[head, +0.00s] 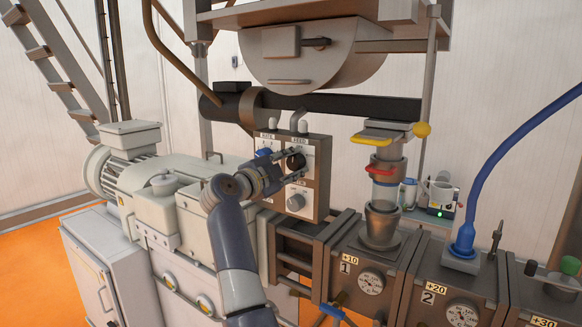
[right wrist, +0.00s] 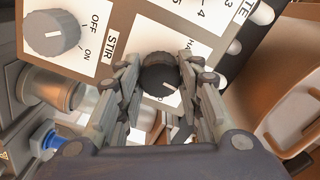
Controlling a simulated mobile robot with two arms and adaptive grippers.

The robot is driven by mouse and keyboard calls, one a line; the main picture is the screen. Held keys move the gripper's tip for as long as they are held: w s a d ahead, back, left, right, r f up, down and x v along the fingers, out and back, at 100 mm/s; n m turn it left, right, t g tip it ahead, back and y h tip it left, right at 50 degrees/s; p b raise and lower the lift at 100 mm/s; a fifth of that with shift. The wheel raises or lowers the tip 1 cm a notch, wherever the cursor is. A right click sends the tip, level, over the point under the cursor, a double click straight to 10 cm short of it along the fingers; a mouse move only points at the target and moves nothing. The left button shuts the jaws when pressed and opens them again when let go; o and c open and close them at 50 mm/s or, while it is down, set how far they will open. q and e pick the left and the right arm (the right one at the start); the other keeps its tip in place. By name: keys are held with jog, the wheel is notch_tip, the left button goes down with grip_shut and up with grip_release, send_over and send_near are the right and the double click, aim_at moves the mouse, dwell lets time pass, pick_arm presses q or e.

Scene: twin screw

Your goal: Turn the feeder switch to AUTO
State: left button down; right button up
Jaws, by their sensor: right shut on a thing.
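The feeder switch is a round black knob (head: 295,161) under the FEED label on the grey control panel (head: 318,170). My right gripper (head: 287,159) reaches it from the left, with its fingers around the knob. In the right wrist view the black knob (right wrist: 157,80) sits between the two fingertips (right wrist: 159,72). Its white pointer line faces down and right in that view. Part of a label starting "HA" shows beside it; the other position labels are mostly hidden by my fingers. My left gripper is not in view.
The grey STIR knob (right wrist: 52,34), marked OFF and ON, is close beside the gripper. A blue knob (head: 263,153) is at the panel's left, by the RATE label.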

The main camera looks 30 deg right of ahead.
jog(key=m+b, duration=0.3)
jog(key=m, duration=0.3)
jog(key=shift+f, duration=0.15)
jog(key=m+b, duration=0.2)
jog(key=m, duration=0.1)
jog(key=shift+m, duration=0.3)
jog(key=shift+r+m+b, duration=0.2)
jog(key=shift+m+b, duration=0.25)
jog(key=shift+m, duration=0.05)
jog(key=o, duration=1.1)
jog(key=shift+c, duration=0.2)
jog(key=shift+w, duration=0.1)
